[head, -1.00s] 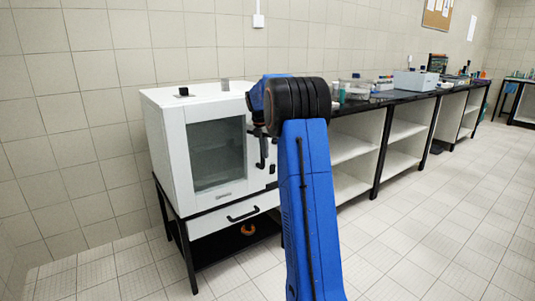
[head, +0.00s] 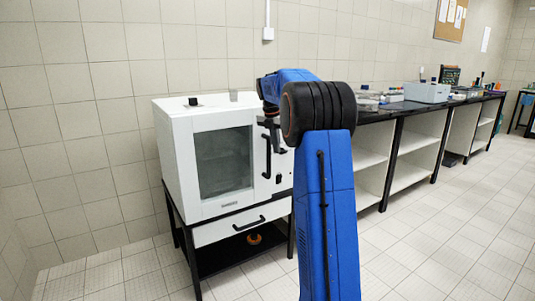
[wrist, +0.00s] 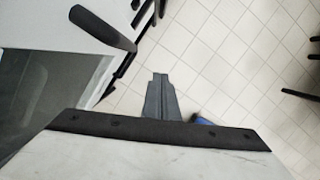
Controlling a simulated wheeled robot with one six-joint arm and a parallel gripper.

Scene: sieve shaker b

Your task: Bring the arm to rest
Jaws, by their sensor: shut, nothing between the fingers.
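My gripper (wrist: 160,78) shows in the wrist view as a narrow grey shape with its fingers together over the tiled floor, holding nothing. In the head view my blue arm rises from the bottom, bends at a black joint, and its far end hangs down in front of the right part of a white cabinet (head: 182,165). The gripper is hard to make out there against the cabinet's dark fittings. A black door handle (head: 266,162) is close to it in the picture; I cannot tell the distance between them. A black handle (wrist: 102,28) also shows upper left in the wrist view.
The cabinet has a glass window (head: 223,162) and a lower drawer handle (head: 249,223), and stands on a dark frame. A long black-topped bench (head: 400,107) with open shelves runs along the wall to the right. The tiled floor (head: 430,240) at right is clear.

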